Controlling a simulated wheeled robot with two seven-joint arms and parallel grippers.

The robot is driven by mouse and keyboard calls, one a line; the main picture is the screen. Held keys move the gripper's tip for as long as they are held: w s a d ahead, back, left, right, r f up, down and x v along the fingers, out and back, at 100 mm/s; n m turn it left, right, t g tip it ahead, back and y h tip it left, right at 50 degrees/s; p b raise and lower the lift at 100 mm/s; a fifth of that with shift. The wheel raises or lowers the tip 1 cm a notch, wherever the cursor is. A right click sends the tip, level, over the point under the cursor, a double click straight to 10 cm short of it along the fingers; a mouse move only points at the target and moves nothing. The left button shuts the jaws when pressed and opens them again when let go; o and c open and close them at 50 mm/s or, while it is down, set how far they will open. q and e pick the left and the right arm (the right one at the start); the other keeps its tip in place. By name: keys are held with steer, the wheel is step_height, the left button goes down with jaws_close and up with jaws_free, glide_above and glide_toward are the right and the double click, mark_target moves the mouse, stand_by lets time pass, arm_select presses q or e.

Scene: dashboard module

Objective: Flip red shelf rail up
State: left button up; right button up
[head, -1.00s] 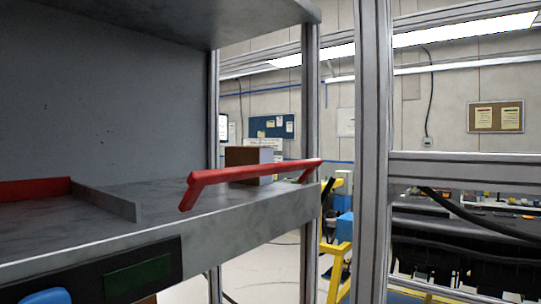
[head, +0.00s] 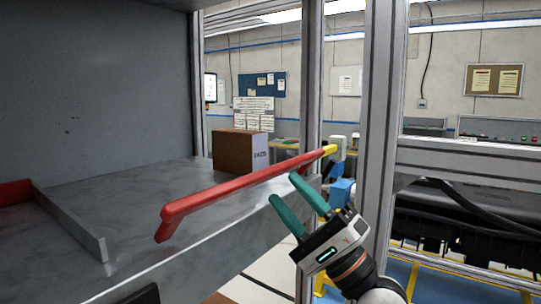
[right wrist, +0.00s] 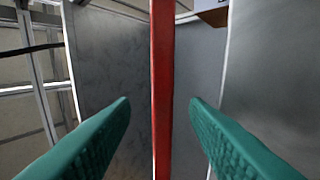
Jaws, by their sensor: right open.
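The red shelf rail (head: 235,186) runs along the front edge of the grey shelf (head: 130,205), with a short leg bent down at its left end and a yellow tip at its right end. My right gripper (head: 283,188) is open, its two green fingers pointing up toward the rail's right half from below and in front. In the right wrist view, the rail (right wrist: 162,60) runs upright through the middle of the gap between the open fingers (right wrist: 160,101). I cannot tell whether any finger touches it. My left gripper is not in view.
A brown box (head: 233,150) stands on the shelf behind the rail. A low grey divider (head: 75,228) is at the shelf's left. A metal frame post (head: 378,130) rises close to the right of my right gripper.

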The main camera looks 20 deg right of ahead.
mark_target(273, 177)
steer(key=p+x, duration=0.1)
steer(key=x, duration=0.3)
steer(key=shift+w+r+p, duration=0.15)
steer(key=shift+w+p, duration=0.2)
steer(key=shift+p, duration=0.05)
steer(key=shift+w+a+r, duration=0.2)
steer(key=shift+a+r, duration=0.1)
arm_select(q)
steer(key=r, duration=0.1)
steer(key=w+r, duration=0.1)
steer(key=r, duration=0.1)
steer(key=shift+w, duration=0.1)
arm_select(e)
steer(key=shift+f, duration=0.1)
jaws_close()
